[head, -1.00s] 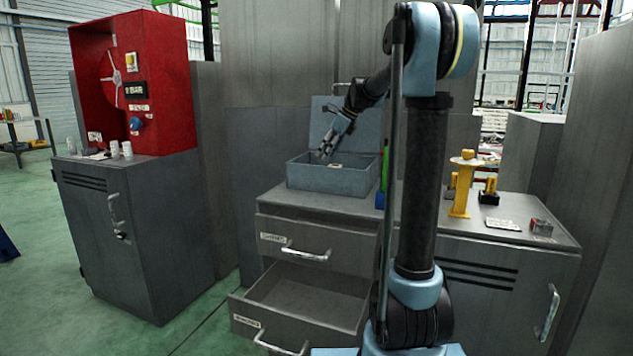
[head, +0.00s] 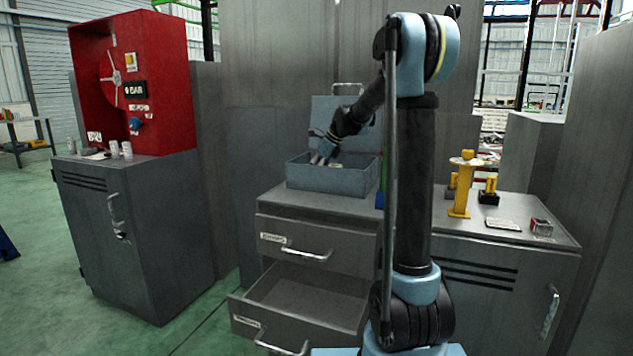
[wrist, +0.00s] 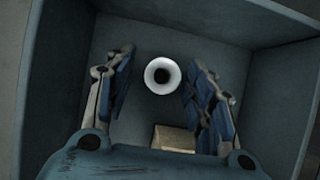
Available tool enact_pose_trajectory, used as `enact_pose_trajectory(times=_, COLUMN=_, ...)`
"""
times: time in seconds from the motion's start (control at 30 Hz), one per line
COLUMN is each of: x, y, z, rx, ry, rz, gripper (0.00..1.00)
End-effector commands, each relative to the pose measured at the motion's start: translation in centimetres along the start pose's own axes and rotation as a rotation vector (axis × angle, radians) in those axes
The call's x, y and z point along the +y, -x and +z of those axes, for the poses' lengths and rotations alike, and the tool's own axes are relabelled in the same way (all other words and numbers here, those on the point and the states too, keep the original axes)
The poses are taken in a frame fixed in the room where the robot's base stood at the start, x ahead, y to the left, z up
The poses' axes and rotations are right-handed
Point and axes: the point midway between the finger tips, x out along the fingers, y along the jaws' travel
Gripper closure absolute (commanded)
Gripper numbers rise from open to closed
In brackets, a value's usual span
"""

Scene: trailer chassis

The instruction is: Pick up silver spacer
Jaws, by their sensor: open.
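The silver spacer (wrist: 162,75) is a pale, round ring with a dark hole, seen from above inside the blue-grey metal box in the wrist view. My gripper (wrist: 160,75) is open in the wrist view, with one finger on each side of the spacer and a gap on both sides. In the head view my gripper (head: 322,158) reaches down into the open box (head: 332,178). The spacer is hidden by the box wall in the head view. I cannot tell the height of the fingertips over the box floor.
A tan block (wrist: 173,138) lies in the box close to the gripper palm. The box walls stand around the fingers, and its lid (head: 325,110) is raised behind. The lower drawer (head: 300,295) is pulled open. A yellow stand (head: 461,190) is on the cabinet at right.

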Motion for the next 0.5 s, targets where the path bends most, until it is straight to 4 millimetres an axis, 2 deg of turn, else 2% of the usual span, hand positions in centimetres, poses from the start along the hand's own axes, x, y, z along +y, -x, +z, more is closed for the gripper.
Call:
enact_pose_trajectory(times=0.17, x=-0.01, y=-0.02, z=0.0, rx=0.0, ry=0.0, rz=0.0, gripper=0.51)
enact_pose_trajectory(times=0.27, x=-0.02, y=-0.01, z=-0.01, rx=0.0, ry=0.0, rz=0.0, gripper=0.69)
enact_pose_trajectory(times=0.4, x=-0.01, y=-0.01, z=-0.01, rx=0.0, ry=0.0, rz=0.0, gripper=1.0)
enact_pose_trajectory(times=0.5, x=-0.01, y=0.0, z=-0.01, rx=0.0, ry=0.0, rz=0.0, gripper=1.0)
